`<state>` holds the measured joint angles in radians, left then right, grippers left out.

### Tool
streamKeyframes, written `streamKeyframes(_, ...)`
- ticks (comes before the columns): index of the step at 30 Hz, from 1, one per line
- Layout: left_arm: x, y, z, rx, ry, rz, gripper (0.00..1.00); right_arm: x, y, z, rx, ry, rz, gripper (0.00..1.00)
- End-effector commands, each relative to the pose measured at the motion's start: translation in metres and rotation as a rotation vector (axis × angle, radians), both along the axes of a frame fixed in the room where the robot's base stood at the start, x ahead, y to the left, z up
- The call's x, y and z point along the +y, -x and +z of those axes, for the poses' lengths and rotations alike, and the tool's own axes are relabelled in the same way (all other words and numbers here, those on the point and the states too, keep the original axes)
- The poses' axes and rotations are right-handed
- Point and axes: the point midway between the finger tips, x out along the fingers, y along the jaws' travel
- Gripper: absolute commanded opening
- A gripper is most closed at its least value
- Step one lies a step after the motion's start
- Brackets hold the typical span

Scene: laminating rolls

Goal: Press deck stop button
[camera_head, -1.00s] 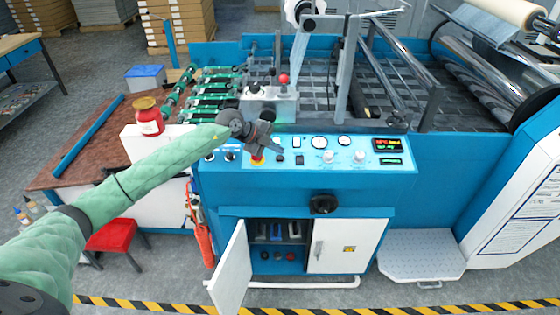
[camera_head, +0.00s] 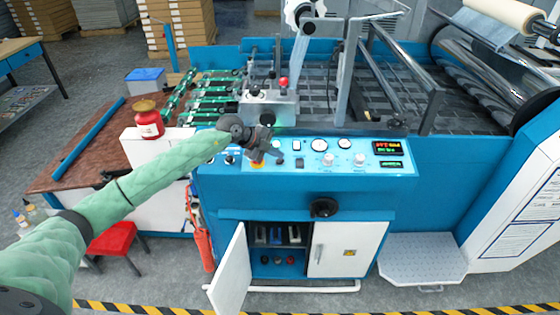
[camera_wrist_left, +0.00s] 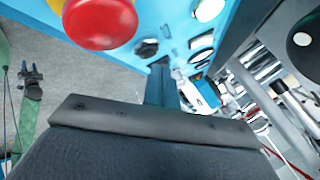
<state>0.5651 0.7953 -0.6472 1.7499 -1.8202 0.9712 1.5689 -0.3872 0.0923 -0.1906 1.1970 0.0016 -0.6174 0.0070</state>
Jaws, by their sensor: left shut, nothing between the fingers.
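A red mushroom button (camera_head: 283,82) stands on a grey control box (camera_head: 268,106) on the machine deck, clear of my gripper. A second stop button with a yellow collar (camera_head: 257,165) is on the blue front panel (camera_head: 300,158), mostly hidden behind my left gripper in the head view. Its round red cap (camera_wrist_left: 100,22) and part of its yellow collar show at the top left of the left wrist view. My left gripper (camera_head: 262,152) is shut and empty, just over this panel button; I cannot tell whether it touches. My right gripper is not in view.
The panel also holds dials (camera_head: 319,144), knobs and a lit display (camera_head: 388,147). Below, a white cabinet door (camera_head: 232,272) hangs open. Green rollers (camera_head: 215,90) lie behind the panel.

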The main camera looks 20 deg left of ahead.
Motion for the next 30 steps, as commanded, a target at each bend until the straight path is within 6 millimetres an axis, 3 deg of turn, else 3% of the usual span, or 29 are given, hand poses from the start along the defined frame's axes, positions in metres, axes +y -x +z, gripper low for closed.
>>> streamKeyframes(30,0.0,-0.0001,0.0001,0.0,0.0,0.0,0.0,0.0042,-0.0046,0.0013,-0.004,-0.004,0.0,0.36)
